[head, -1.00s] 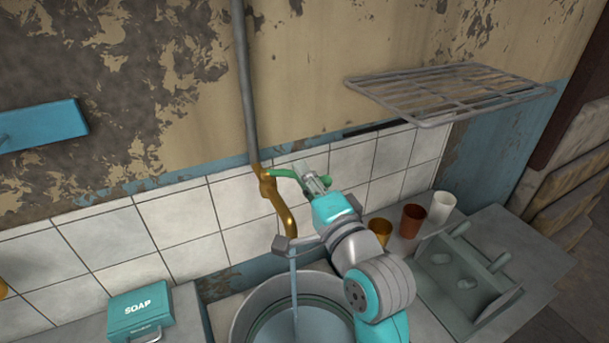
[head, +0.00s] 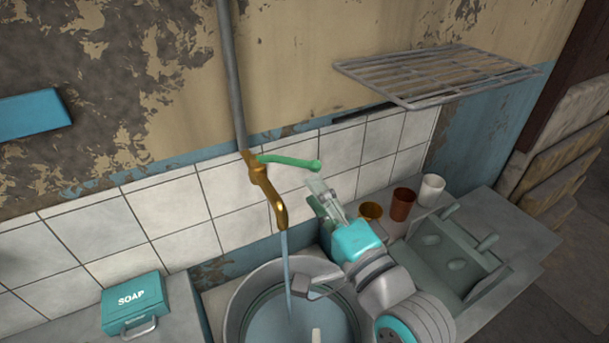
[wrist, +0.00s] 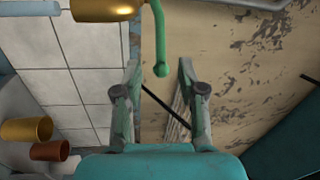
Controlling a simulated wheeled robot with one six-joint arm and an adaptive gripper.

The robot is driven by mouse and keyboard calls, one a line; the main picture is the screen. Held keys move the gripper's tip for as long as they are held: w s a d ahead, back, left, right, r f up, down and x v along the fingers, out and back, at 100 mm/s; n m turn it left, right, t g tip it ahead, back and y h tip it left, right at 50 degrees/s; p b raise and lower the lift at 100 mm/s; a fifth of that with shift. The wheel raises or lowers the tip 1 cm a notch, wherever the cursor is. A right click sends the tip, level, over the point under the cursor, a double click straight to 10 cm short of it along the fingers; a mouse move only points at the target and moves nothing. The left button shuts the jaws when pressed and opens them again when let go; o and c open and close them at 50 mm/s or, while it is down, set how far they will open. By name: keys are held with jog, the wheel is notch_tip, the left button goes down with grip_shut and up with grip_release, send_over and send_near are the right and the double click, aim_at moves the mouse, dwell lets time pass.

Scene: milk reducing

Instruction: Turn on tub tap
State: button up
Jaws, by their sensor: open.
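The brass tap (head: 264,188) is fixed to a pipe on the tiled wall, and its green lever (head: 290,162) points out to the right. A stream of water (head: 286,265) falls from the spout into the round metal tub (head: 248,292). My gripper (head: 318,190) is open and empty, below and right of the lever's end, apart from it. In the wrist view the lever (wrist: 161,40) hangs with its tip just beyond and between my open fingers (wrist: 158,75). The tap body (wrist: 103,8) shows at the top edge there.
A teal soap box (head: 135,303) sits on the left counter. Amber (head: 370,212), brown (head: 402,203) and white (head: 431,189) cups stand right of my gripper. A wire rack (head: 435,72) juts from the wall above. A grey-green tray-like holder (head: 450,250) lies at the right.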

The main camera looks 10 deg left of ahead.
jog(key=shift+v, duration=1.5)
